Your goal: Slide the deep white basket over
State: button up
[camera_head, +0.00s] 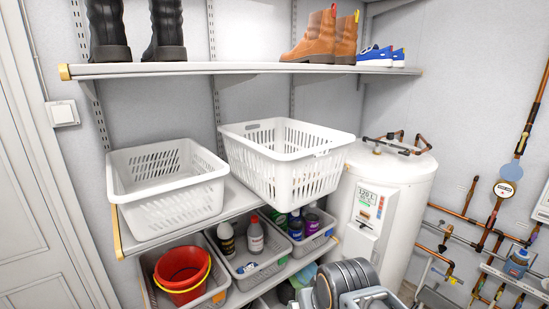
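Two white slotted plastic baskets stand side by side on the middle shelf (232,203). The right one (292,162) looks the deeper of the two, with tall slotted walls and a wide rim. Its front reaches out past the shelf edge, and its inside looks empty. The left basket (167,188) looks shallower and also empty. The two rims are close together, with a narrow gap between them.
A white water heater (388,200) with pipes stands close to the right basket. An upper shelf (233,69) holds boots and shoes. Grey bins below hold a red bucket (182,273) and bottles (255,236).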

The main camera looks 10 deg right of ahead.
aim_at(255, 174)
jog(key=z, duration=0.95)
jog(key=i, duration=0.4)
jog(key=u, duration=0.95)
